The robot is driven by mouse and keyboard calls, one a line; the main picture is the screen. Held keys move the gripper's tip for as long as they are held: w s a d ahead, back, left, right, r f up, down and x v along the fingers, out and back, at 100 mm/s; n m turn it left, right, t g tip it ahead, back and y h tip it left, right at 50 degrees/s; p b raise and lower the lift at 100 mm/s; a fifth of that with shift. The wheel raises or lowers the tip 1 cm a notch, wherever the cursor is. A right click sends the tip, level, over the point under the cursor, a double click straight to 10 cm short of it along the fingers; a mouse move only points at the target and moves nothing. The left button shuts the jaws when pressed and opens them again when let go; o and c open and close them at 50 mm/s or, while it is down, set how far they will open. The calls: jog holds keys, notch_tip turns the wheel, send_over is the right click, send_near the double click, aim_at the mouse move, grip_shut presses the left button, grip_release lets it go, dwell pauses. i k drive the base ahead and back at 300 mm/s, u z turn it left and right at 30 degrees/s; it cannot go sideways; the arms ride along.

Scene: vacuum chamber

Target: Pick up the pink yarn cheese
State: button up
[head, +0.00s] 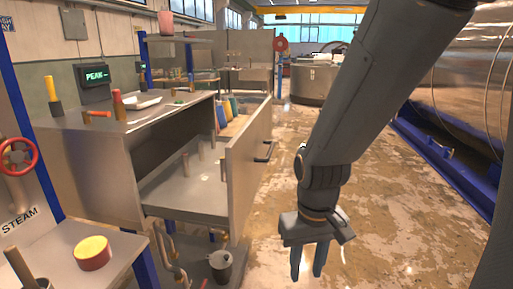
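I cannot make out a thing that is clearly a pink yarn cheese. A round, squat piece with a yellow top and a reddish side (92,254) lies on the grey table at the lower left. A pink cup-like thing (166,22) stands on a high shelf at the back left. My gripper (308,275) hangs at the lower middle, fingers down and apart, with nothing between them. It is over the floor, to the right of the open drawer (240,182) and away from both things.
The drawer juts out from the grey cabinet, its front with a dark handle (264,152). Several upright pegs and coloured pieces are in or behind it. A dark bucket (221,268) stands below. A blue-framed machine (440,150) lines the right; floor between is clear.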

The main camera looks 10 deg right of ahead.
aim_at(166, 21)
jog(key=z, duration=0.7)
jog(key=i, duration=7.5)
jog(key=u, duration=0.5)
